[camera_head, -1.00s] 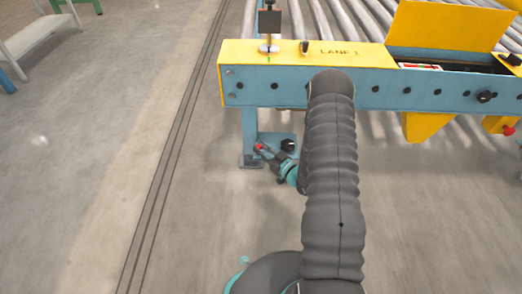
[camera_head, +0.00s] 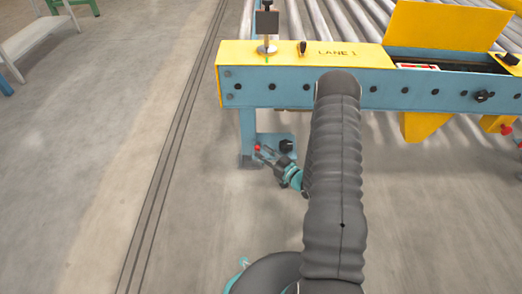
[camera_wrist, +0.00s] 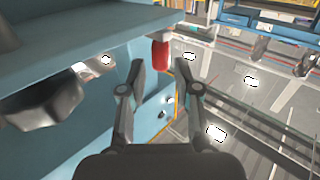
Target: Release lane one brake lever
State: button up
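The red-tipped brake lever (camera_head: 257,148) is low by the left leg of the lane 1 conveyor end, under the yellow top marked LANE 1 (camera_head: 338,53). In the wrist view its red grip (camera_wrist: 160,53) hangs upright just beyond and between my fingertips. My gripper (camera_head: 267,157) is low beside the leg, pointing at the lever. In the wrist view my gripper (camera_wrist: 160,72) is open, one finger to each side of the red grip's line. I cannot tell whether either finger touches it. The lever's lower part is hard to make out.
A black knob (camera_head: 286,145) sits on the blue plate just right of the lever; it looms at left in the wrist view (camera_wrist: 45,105). The blue beam (camera_head: 290,94) runs above. Open floor (camera_head: 190,220) lies to the left.

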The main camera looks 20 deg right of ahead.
jog(key=v, duration=0.9)
jog(key=shift+s, duration=0.3)
jog(key=shift+d, duration=0.15)
